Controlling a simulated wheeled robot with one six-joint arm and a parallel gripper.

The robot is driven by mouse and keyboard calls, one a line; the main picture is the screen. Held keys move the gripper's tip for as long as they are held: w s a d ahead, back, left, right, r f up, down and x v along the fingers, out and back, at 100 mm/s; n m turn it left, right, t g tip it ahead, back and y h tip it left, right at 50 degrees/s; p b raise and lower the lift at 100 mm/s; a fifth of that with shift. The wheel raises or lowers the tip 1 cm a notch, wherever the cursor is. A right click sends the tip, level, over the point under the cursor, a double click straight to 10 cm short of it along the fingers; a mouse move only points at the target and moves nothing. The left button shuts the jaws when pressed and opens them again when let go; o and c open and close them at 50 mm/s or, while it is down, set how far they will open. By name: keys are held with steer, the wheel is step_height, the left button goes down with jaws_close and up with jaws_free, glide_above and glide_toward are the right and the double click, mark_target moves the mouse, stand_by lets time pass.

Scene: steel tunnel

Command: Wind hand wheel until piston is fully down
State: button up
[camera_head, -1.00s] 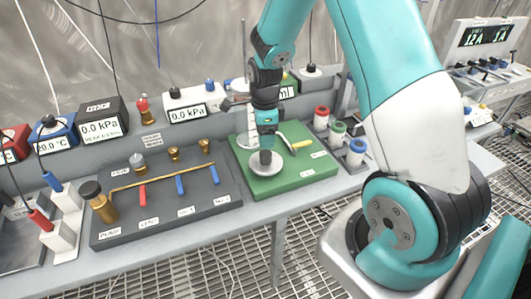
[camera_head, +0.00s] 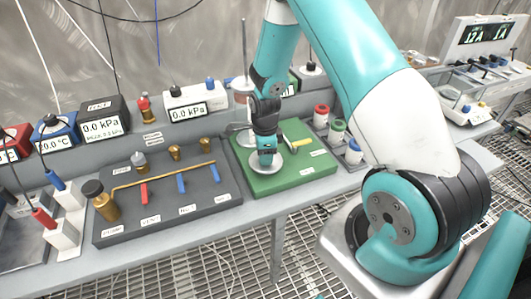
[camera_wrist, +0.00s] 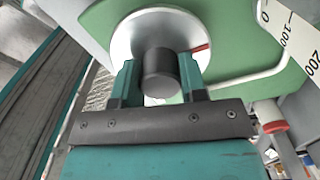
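The hand wheel (camera_head: 296,163) is a pale metal disc lying on a green board (camera_head: 318,170). It also shows in the wrist view (camera_wrist: 122,42), with a dark upright knob (camera_wrist: 160,78) standing on it. My gripper (camera_head: 268,163) is down over the wheel in the head view. In the wrist view its two teal fingers (camera_wrist: 160,80) stand on either side of the knob, very close to it. I cannot tell whether they press on it. A thin upright rod (camera_head: 244,45) rises behind my arm. The piston itself is not clearly visible, as my arm hides part of that area.
A grey board (camera_head: 215,203) with brass pipe and coloured levers lies left of the green board. Red, green and blue capped posts (camera_head: 338,131) stand to the right. Display boxes (camera_head: 103,125) line the back. In the wrist view a white numbered scale (camera_wrist: 290,38) is at the upper right.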

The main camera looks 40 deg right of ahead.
steer(key=shift+c, duration=0.6)
